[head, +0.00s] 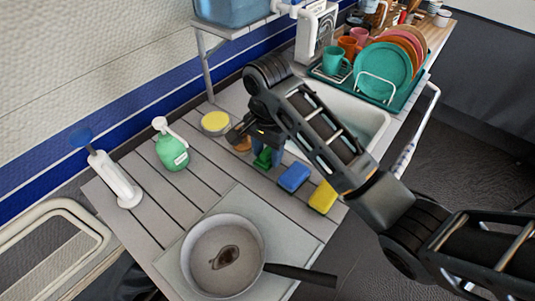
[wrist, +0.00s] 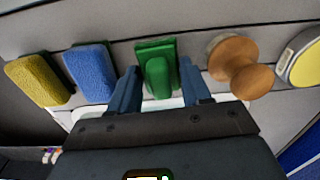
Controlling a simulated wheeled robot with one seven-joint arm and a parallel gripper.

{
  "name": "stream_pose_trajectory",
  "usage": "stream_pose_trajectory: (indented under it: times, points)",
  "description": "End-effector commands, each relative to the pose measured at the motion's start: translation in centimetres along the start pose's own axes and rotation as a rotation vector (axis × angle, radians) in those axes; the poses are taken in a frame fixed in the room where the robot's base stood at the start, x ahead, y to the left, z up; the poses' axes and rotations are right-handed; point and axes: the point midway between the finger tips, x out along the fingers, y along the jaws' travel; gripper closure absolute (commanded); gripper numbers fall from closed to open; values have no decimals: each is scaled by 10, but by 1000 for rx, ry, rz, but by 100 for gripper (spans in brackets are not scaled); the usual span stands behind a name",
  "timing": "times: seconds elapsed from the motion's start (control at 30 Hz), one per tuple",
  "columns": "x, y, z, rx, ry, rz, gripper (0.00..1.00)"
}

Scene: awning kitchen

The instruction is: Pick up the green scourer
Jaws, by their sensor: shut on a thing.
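The green scourer (wrist: 157,72) is between the two blue fingers of my gripper (wrist: 158,88) in the wrist view. It is a dark green block with a raised lighter green part on top. In the head view the scourer (head: 263,159) shows just below my gripper (head: 266,147), at or very near the slatted counter. My gripper is shut on it. Part of the scourer is hidden behind the fingers in the head view.
A blue sponge (head: 294,177) and a yellow sponge (head: 322,197) lie to the right. A wooden-knobbed brush (wrist: 240,66) and a yellow-lidded round tin (head: 215,122) are on the other side. A pan (head: 222,257), green soap bottle (head: 172,150) and sink (head: 355,118) are around.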

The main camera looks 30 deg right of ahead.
Motion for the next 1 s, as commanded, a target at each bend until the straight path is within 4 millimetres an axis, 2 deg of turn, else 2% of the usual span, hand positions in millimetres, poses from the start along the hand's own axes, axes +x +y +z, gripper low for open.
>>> stream_pose_trajectory:
  times: [0.23,0.77,1.0]
  points:
    - [-37,0,0,0,0,0,81]
    - [-56,49,-7,2,5,1,81]
    - [-78,82,-10,2,5,-2,81]
